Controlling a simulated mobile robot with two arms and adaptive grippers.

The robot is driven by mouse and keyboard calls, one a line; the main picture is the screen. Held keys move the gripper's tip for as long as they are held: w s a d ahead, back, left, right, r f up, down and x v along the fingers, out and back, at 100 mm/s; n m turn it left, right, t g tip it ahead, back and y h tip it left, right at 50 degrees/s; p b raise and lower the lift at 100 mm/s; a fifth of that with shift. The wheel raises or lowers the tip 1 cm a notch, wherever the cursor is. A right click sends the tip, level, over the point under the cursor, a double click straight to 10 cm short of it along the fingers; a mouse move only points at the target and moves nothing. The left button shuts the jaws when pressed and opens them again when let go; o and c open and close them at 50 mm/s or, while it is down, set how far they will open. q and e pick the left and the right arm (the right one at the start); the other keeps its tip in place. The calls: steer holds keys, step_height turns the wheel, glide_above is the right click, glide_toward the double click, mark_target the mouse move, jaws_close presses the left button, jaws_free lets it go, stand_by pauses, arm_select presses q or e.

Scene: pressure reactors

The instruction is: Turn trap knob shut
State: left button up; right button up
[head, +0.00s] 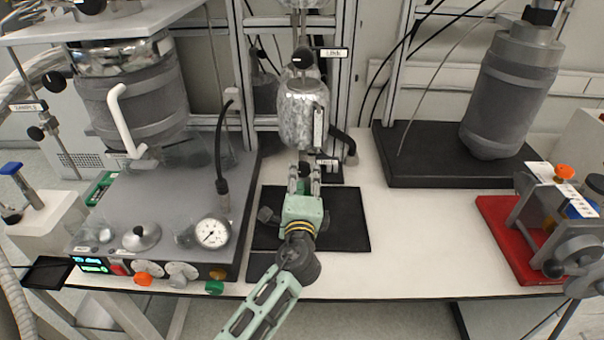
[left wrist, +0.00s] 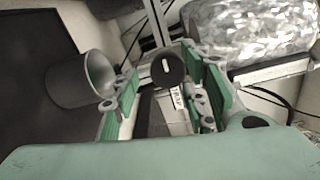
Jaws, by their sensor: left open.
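The trap knob (head: 304,169) is a small dark knob below the foil-wrapped vessel (head: 303,115), beside a small white label (head: 327,162). In the left wrist view the knob (left wrist: 169,68) is a dark round cap with a pale mark, above a label reading TRAP (left wrist: 177,97). My left gripper (head: 304,179) reaches up from the front with its fingers pointing at the knob. Its green-padded fingers (left wrist: 165,90) are open, one on each side of the knob in the picture. I cannot tell whether they touch it. My right gripper is not seen.
A metal cup (left wrist: 80,80) stands on the black mat (head: 346,220), left of my gripper. A grey stirrer base (head: 160,210) with gauge and knobs stands left. A grey cylinder (head: 510,90) on a black base and a red-based fixture (head: 500,225) stand right. White bench between is clear.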

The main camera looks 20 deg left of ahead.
arm_select(q)
steer(key=v, duration=0.9)
